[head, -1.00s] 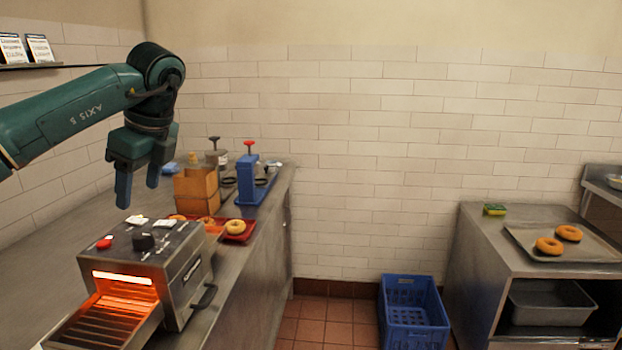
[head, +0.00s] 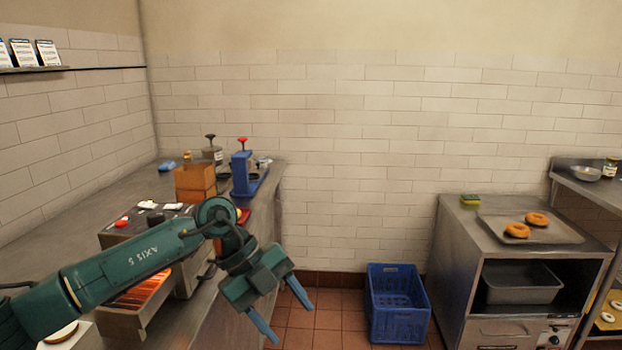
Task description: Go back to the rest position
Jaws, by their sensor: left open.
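My left gripper (head: 283,316) is open and empty, with its two blue fingers apart and pointing down. It hangs in front of the left counter's edge, above the tiled floor. My left arm crosses in front of the toaster (head: 118,238) and hides much of it. The toaster's glowing tray (head: 143,292) shows below the arm. A red tray (head: 243,215) behind the toaster is mostly hidden by the wrist. My right gripper is not in view.
A wooden box (head: 195,182) and a blue press (head: 246,175) stand on the left counter. A blue crate (head: 398,303) sits on the floor. The right counter holds a tray (head: 565,232) with two bagels and a sponge (head: 470,200). Floor lies between the counters.

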